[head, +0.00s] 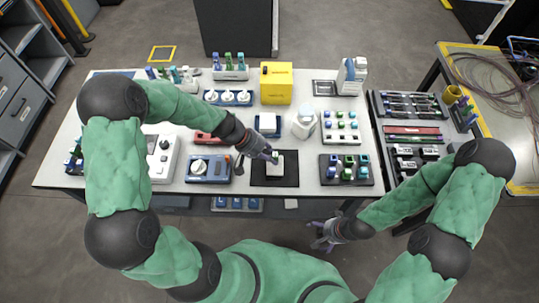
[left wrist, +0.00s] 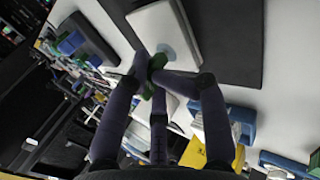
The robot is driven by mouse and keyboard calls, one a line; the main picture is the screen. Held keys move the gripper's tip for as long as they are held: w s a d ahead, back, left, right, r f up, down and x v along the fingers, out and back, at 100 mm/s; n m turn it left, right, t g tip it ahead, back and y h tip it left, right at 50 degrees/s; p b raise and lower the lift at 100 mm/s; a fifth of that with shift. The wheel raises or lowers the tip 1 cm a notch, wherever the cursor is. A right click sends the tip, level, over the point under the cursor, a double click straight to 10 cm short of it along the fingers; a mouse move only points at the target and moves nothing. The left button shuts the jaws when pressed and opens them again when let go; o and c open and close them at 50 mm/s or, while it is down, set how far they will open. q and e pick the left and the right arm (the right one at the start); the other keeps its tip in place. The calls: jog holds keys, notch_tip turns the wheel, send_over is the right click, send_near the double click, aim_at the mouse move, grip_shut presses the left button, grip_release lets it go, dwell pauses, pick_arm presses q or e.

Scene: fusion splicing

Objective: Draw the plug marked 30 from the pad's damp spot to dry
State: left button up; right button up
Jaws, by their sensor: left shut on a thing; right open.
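The white pad (head: 287,171) lies on a black mat (head: 262,181) at the front middle of the table. In the left wrist view the pad (left wrist: 168,24) has a pale blue-grey damp spot (left wrist: 181,52). My left gripper (head: 272,157) is shut on a green plug (left wrist: 153,74), with the plug's end at the pad by the damp spot. Whether it touches the pad is hard to tell. The fingers partly cover the plug, and no number is readable. My right gripper (head: 328,236) is open and empty, in front of the table's front edge.
A blue device with a white dial (head: 208,168) stands left of the mat. A rack of blue and green plugs (head: 347,169) stands right of it. Behind are a blue-and-white box (head: 267,124), a white bottle (head: 304,123) and a yellow box (head: 277,84).

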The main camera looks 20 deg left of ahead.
aim_at(277, 173)
pick_arm(q)
jog(key=shift+s+d+b, duration=0.3)
jog(key=shift+s+b, duration=0.1)
jog(key=shift+s, duration=0.6)
jog(key=shift+s+d+b, duration=0.25)
jog(key=shift+s+b, duration=0.15)
jog(key=shift+s, duration=0.55)
dwell(0.6)
jog(key=shift+r, duration=0.15)
jog(key=shift+r+p, duration=1.7)
jog(key=shift+r, duration=0.5)
jog(key=shift+w, duration=0.1)
